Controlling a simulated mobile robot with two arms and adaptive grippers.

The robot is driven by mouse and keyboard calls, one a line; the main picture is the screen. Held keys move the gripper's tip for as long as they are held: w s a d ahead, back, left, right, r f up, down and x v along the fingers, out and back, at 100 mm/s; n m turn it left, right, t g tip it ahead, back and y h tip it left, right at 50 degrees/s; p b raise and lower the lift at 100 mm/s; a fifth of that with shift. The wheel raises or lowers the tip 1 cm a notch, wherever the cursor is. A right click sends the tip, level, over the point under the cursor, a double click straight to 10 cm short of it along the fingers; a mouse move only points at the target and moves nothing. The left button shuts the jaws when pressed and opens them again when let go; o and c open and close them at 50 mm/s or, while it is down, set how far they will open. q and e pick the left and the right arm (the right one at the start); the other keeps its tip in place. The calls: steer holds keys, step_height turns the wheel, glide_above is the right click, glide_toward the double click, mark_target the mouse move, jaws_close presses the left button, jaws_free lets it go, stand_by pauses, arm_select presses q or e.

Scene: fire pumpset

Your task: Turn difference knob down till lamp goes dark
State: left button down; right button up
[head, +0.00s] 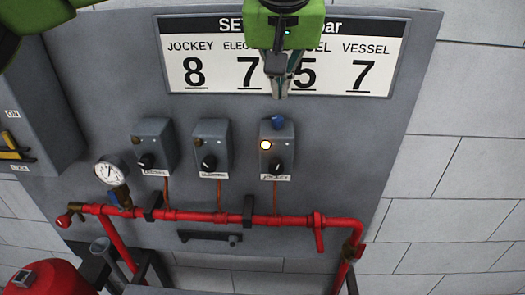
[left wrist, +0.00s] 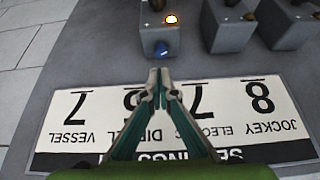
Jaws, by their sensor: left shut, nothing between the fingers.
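The right-hand grey switch box (head: 285,140), labelled JOCKEY, has a blue knob (head: 277,122) on its top, a lit lamp (head: 266,145) and a black knob (head: 276,166) on its front. Which knob is the difference knob is not marked. My left gripper (head: 279,96) is shut and empty, just above the blue knob and apart from it, in front of the settings sign. In the left wrist view the fingertips (left wrist: 160,77) point toward the blue knob (left wrist: 161,49), with a gap, and the lamp (left wrist: 171,19) glows. My right gripper is out of view.
Two more boxes, a middle one (head: 212,143) and a left one (head: 155,142), stand to the left with dark lamps. A gauge (head: 111,171) and a red pipe (head: 190,217) run below. The settings sign (head: 395,30) reads jockey 8, electric 7, vessel 7.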

arm_select(q)
steer(key=b, duration=0.5)
glide_above(275, 133)
steer(key=s, duration=0.2)
step_height(275, 133, down, 6)
steer(key=shift+s+d+f, duration=0.1)
steer(key=shift+d, duration=0.05)
steer(key=shift+f+b, duration=0.3)
steer(key=shift+f, duration=0.15)
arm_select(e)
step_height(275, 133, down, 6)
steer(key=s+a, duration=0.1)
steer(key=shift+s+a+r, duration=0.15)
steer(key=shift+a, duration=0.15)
arm_select(q)
steer(key=shift+r, duration=0.1)
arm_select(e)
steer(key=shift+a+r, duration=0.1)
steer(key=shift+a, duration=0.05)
arm_select(q)
steer(key=shift+w+p, duration=0.3)
steer(key=shift+p, duration=0.05)
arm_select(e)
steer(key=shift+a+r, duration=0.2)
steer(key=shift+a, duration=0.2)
